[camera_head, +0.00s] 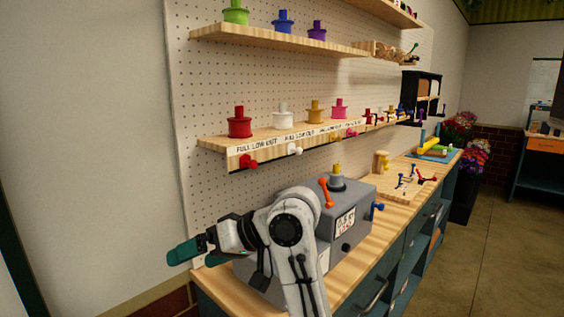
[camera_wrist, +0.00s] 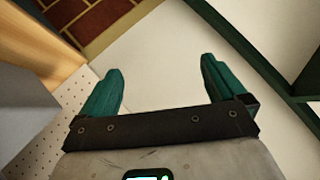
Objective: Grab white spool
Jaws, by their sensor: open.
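The white spool (camera_head: 283,117) stands upright on the lower wooden shelf in the head view, between a red spool (camera_head: 239,123) on its left and a yellow spool (camera_head: 315,111) on its right. My gripper (camera_head: 186,255) is low and to the left of the shelf, beyond the near end of the workbench, well apart from the white spool. In the wrist view my gripper (camera_wrist: 160,92) has its two green fingers spread wide with nothing between them. The white spool does not show in the wrist view.
The lower shelf (camera_head: 218,143) has pegs along its front edge, including a red peg (camera_head: 247,161) and a white peg (camera_head: 294,149). A grey machine (camera_head: 352,228) stands on the workbench (camera_head: 222,284) below. An upper shelf (camera_head: 260,38) holds more spools. The wall at left is bare.

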